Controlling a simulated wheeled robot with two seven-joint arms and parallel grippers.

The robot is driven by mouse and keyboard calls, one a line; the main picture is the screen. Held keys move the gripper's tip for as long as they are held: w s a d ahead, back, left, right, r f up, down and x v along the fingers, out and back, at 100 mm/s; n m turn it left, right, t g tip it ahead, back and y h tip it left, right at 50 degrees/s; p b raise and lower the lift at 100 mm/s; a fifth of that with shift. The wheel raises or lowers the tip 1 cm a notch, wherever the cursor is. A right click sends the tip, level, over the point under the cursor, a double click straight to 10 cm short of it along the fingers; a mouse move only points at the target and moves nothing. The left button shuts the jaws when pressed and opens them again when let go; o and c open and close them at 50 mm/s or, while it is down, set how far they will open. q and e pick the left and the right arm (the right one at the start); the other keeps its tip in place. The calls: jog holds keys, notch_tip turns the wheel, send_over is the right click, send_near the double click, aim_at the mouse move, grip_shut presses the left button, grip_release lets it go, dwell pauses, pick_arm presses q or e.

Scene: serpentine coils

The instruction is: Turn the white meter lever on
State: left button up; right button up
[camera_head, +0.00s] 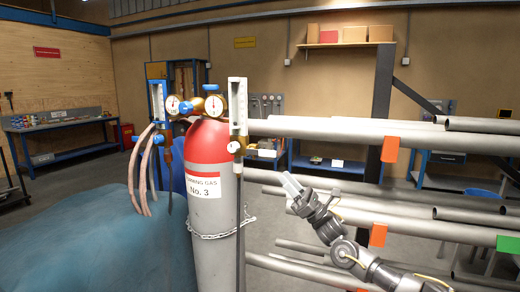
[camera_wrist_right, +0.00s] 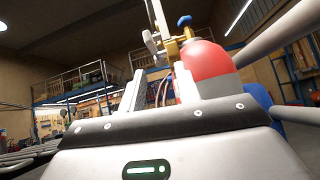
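A grey gas cylinder with a red top (camera_head: 207,145) stands upright in the middle of the head view. Two gauges and a blue knob sit on its brass valve. A white upright meter (camera_head: 238,105) is on the valve's right side, with a brass fitting (camera_head: 238,140) below it; a separate lever is too small to make out there. In the right wrist view, the white meter (camera_wrist_right: 159,18) and the red cylinder top (camera_wrist_right: 206,61) show beyond the fingers. My right gripper (camera_head: 291,184) is right of the cylinder, below the meter; its fingers (camera_wrist_right: 162,88) are apart and empty. My left gripper is out of view.
A second meter with a blue frame (camera_head: 158,100) and hoses (camera_head: 143,175) are left of the cylinder. Long grey pipes (camera_head: 345,130) on a rack with orange tags (camera_head: 390,149) run right of it, close to my right arm. A chain (camera_head: 208,236) circles the cylinder.

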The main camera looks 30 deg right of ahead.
aim_at(268, 152)
jog(key=w+a+r+p, duration=0.1)
jog(key=r, duration=0.2)
jog(key=w+a+r+n+y+p, duration=0.1)
jog(key=a+r+p, duration=0.1)
jog(key=r, duration=0.1)
jog(key=w+a+r+n+g+p, duration=0.1)
jog(key=w+r+p, duration=0.1)
jog(key=shift+a+r+y, duration=0.3)
jog(key=shift+a+r, duration=0.05)
jog(key=shift+r, duration=0.05)
jog(key=shift+p+x, duration=0.35)
jog(key=shift+x, duration=0.45)
jog(key=shift+w+f, duration=0.1)
jog(key=shift+w, duration=0.05)
grip_shut()
